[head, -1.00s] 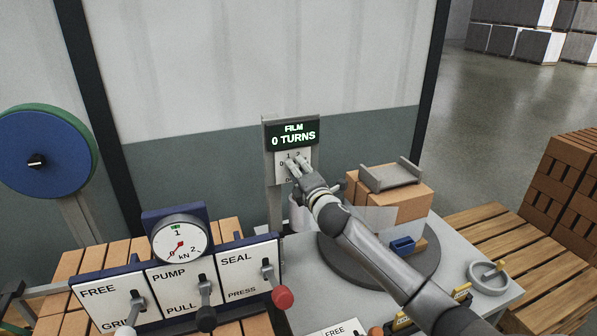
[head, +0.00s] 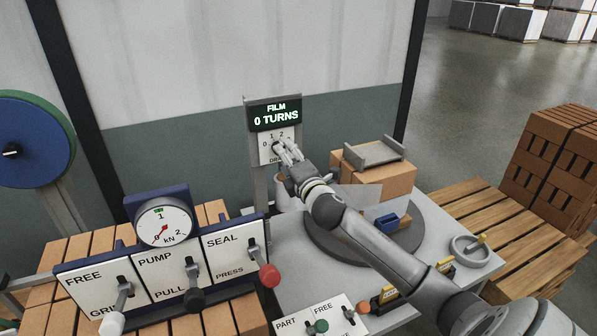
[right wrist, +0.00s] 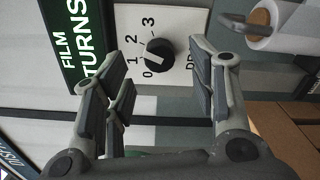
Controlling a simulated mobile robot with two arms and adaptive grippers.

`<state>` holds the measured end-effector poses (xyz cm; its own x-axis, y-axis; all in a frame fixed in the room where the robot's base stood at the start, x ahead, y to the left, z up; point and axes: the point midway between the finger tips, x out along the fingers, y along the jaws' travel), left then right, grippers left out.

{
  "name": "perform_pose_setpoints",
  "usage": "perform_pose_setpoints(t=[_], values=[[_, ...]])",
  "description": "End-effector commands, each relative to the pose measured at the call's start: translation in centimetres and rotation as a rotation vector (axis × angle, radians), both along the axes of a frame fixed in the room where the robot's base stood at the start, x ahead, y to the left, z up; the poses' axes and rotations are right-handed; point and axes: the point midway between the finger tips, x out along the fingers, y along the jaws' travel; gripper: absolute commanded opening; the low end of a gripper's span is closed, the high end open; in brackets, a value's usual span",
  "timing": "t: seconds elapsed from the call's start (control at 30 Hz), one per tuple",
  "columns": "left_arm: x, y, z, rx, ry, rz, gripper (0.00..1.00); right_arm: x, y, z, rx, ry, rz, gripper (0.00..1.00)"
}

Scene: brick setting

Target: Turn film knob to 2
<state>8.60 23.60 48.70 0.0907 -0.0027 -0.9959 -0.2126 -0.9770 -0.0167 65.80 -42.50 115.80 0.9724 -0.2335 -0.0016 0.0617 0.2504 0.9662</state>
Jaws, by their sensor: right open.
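The film knob (right wrist: 160,52) is a small black dial with a white pointer mark on a white plate printed 0, 1, 2, 3. In the right wrist view its mark points toward 0. In the head view the knob (head: 276,150) shows just left of my right fingertips. The green display (head: 276,115) above it reads "FILM 0 TURNS". My right gripper (head: 287,149) is in front of the plate. In the right wrist view its fingers (right wrist: 160,88) are spread and empty, with the knob beyond and between them, apparently not touched. My left gripper is out of view.
A white roll (right wrist: 285,25) is near the plate. A lever console (head: 165,265) with a gauge (head: 164,222) stands at left front. Brick stacks (head: 565,165) are at the right.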

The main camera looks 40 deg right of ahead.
Motion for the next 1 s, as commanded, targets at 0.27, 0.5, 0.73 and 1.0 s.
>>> perform_pose_setpoints(t=[0.27,0.5,0.73,1.0], values=[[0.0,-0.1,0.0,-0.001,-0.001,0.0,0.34,-4.7,1.1,0.0,-0.001,0.001,0.001,0.53],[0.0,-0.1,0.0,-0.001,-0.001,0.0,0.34,-6.9,1.6,0.0,-0.002,0.001,-0.001,0.53],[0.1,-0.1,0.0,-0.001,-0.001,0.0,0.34,-7.3,1.7,0.0,-0.001,0.0,-0.001,0.53],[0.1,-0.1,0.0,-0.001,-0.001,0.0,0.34,-7.3,1.7,0.0,-0.001,0.0,-0.001,0.53]])
